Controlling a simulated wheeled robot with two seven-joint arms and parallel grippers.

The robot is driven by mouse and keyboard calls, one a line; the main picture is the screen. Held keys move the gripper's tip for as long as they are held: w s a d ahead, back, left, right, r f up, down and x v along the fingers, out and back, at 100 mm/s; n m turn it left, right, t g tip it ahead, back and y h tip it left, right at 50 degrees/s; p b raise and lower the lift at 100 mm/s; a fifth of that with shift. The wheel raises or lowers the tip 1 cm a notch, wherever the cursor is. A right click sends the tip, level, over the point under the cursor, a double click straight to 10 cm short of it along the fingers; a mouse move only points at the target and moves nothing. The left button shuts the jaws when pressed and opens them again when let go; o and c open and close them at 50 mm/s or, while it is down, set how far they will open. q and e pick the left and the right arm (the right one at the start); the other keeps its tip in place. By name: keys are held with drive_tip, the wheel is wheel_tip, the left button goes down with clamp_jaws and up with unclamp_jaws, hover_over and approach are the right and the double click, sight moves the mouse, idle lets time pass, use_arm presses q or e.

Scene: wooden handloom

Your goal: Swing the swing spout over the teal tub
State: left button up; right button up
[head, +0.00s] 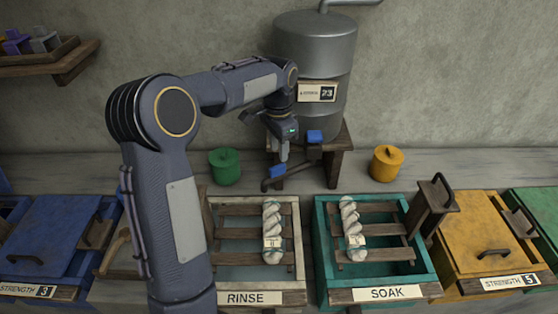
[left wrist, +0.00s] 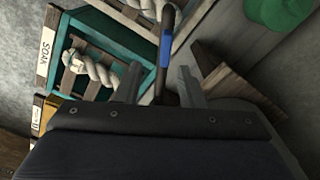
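The swing spout (head: 290,170) is a dark bent bar below the grey tank. In the head view its free end points down-left, near the back edge of the RINSE tub. In the left wrist view the spout with a blue sleeve (left wrist: 166,48) runs between my gripper's fingers. My left gripper (head: 283,155) is at the spout, and its fingers (left wrist: 160,85) stand apart on either side of the bar, with gaps visible. The teal tub (head: 429,275), labelled SOAK, is right of the spout; it also shows in the left wrist view (left wrist: 62,80). My right gripper is out of view.
The tank (head: 315,45) stands on a wooden stand (head: 335,165). The pale RINSE tub (head: 295,282) is left of the teal tub. Both hold slatted racks with twisted white skeins. A green pot (head: 225,168) and a yellow pot (head: 386,164) flank the stand. A yellow tub (head: 485,240) is at right.

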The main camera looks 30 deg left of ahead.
sight(278, 166)
use_arm(q)
drive_tip(key=f, duration=0.8)
drive_tip(key=shift+w+a+p, duration=0.25)
drive_tip(key=shift+a+p, duration=0.05)
drive_tip(key=shift+p, duration=0.1)
clamp_jaws()
